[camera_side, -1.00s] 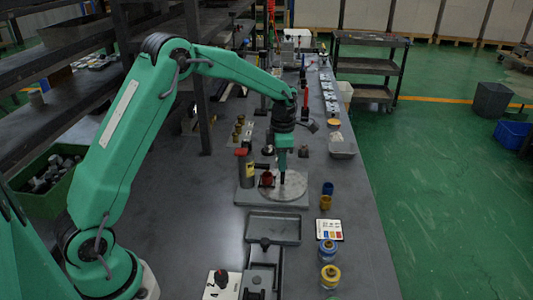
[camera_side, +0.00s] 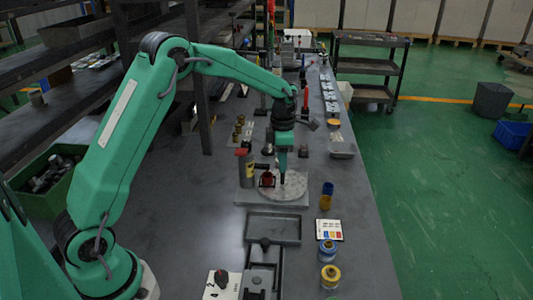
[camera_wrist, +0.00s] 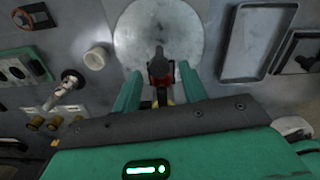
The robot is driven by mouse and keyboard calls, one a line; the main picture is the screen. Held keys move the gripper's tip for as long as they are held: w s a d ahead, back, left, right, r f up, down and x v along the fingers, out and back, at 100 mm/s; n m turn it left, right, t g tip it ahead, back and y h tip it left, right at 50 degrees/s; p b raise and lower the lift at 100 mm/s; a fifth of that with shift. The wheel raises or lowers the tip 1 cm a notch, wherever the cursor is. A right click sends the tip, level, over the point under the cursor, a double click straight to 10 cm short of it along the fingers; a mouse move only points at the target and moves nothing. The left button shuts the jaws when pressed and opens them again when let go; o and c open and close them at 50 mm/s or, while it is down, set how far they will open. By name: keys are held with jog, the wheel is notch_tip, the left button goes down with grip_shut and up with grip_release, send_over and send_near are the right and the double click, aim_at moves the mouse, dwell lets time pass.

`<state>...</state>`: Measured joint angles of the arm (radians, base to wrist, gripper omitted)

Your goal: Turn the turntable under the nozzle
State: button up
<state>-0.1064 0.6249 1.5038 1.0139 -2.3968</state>
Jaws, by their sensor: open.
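The turntable is a pale round disc (camera_side: 291,184) on a grey base plate (camera_side: 243,198); it fills the top middle of the wrist view (camera_wrist: 195,35). A small red part (camera_side: 267,181) sits by the post at the disc's left edge. My gripper (camera_side: 282,181) points down over the disc, right of the red part. In the wrist view, my open fingers (camera_wrist: 159,74) have a red part with a dark knob (camera_wrist: 158,62) showing between them; contact is unclear.
A grey tray (camera_side: 273,241) lies in front of the base plate. Blue (camera_side: 327,188) and yellow (camera_side: 325,203) cups stand to the right, with a colour card (camera_side: 329,230) and two jars (camera_side: 328,252) nearer. Brass parts (camera_side: 237,134) stand behind left. Bench left of the plate is clear.

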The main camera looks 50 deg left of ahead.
notch_tip(320, 180, up, 7)
jog(key=shift+r, duration=0.2)
dwell(0.3)
jog(key=s+d+r+m+t, duration=0.2)
jog(key=s+r+m, duration=0.3)
jog(key=s+m, duration=0.25)
jog(key=s+d+r+m+t, duration=0.1)
jog(key=s+d+r+m, duration=0.1)
jog(key=s+r+m, duration=0.5)
jog(key=s+f+m+t, duration=0.1)
jog(key=s+f+m, duration=0.1)
jog(key=s+m, duration=0.5)
jog(key=s+d+f+m+t, duration=0.1)
jog(key=s+m, duration=0.6)
jog(key=s, duration=0.1)
jog(key=shift+s+d+f+t, duration=0.2)
jog(key=shift+d+f+t, duration=0.1)
jog(key=shift+f, duration=0.05)
